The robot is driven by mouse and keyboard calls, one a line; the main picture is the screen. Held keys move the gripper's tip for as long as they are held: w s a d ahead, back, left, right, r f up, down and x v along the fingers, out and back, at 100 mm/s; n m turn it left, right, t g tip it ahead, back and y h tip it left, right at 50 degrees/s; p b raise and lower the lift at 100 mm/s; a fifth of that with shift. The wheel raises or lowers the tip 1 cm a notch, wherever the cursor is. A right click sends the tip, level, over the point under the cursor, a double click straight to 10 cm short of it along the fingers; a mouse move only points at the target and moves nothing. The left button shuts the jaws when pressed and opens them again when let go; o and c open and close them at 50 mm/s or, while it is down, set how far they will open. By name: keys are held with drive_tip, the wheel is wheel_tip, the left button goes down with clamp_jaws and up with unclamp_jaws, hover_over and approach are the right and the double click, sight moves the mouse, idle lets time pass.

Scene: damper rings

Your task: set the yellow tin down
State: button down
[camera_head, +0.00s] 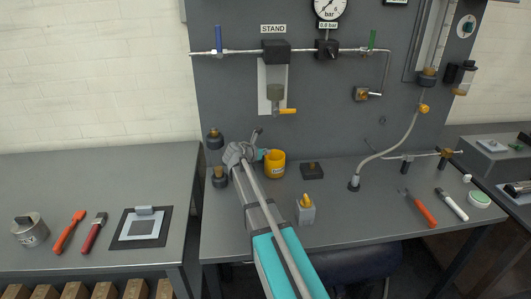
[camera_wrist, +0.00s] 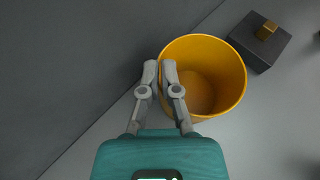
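The yellow tin (camera_head: 275,167) is upright and open-topped, with a pale label, at the back of the middle bench near the grey panel. My gripper (camera_head: 262,154) is at its left side. In the wrist view, the tin (camera_wrist: 237,80) shows its empty inside. The fingers of my gripper (camera_wrist: 160,66) are close together at the tin's left rim, one outside and one inside, shut on its wall. I cannot tell whether the tin's base touches the bench, as no clear gap shows.
A dark block with a brass top (camera_head: 312,171) sits close right of the tin. A grey block with a yellow knob (camera_head: 306,210) is nearer the front. Dark fittings (camera_head: 219,177) stand to the left.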

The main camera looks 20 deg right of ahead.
drive_tip(key=shift+f, duration=0.2)
drive_tip(key=c, duration=0.7)
unclamp_jaws()
drive_tip(key=shift+r, duration=0.1)
